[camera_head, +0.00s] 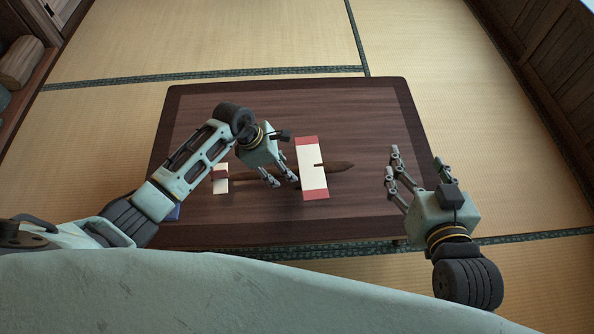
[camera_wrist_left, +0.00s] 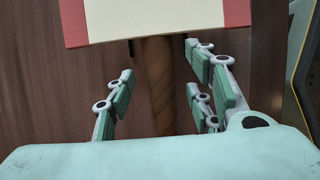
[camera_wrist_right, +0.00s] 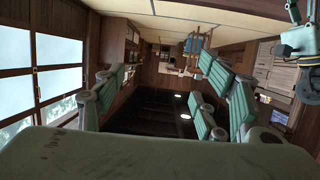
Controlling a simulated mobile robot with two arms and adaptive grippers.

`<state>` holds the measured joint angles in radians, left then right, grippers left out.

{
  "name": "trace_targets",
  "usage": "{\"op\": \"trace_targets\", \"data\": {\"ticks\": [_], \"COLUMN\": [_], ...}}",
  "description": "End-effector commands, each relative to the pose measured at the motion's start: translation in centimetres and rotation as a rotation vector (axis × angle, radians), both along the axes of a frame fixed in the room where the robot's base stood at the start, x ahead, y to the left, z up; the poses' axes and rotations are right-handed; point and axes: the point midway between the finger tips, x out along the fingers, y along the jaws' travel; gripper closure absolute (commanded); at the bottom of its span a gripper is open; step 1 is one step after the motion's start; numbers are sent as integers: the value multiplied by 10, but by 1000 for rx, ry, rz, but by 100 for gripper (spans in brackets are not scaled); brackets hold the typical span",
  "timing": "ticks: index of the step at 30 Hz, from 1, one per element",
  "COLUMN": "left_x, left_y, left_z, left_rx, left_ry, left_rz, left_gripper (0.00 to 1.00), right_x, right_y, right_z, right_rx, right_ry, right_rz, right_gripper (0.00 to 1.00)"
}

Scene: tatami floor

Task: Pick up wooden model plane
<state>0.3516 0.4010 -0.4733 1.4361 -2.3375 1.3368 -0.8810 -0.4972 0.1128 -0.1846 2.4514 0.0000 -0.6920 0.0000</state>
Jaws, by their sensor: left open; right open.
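The wooden model plane lies on the low dark table. Its cream wing with red tips (camera_head: 311,168) and brown fuselage (camera_head: 338,168) show in the head view, with the small tail (camera_head: 220,178) to the left. My left gripper (camera_head: 282,181) is over the fuselage between tail and wing. In the left wrist view the brown fuselage (camera_wrist_left: 158,85) runs between the open fingers, apart from them, with the wing (camera_wrist_left: 150,18) just ahead.
The dark table (camera_head: 230,232) has bare room behind the plane and at its right side. Tatami floor (camera_head: 250,40) surrounds the table.

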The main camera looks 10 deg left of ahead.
Motion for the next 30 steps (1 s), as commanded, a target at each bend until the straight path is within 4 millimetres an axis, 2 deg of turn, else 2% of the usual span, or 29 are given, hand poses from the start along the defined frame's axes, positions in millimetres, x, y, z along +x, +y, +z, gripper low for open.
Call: {"op": "trace_targets", "data": {"ticks": [3,9,30], "left_x": [2,2,3], "left_y": [-4,-7,-7], "left_z": [-11,-17,-18], "left_rx": [-1,-1,0], "left_ry": [0,0,-1], "left_rz": [1,0,0], "left_gripper": [52,52,52], "right_x": [7,11,12], "right_y": [4,7,7], "right_z": [16,30,34], "right_rx": [22,37,42], "right_ry": [-87,-151,-172], "right_rz": [5,10,10], "right_gripper": [35,35,35]}}
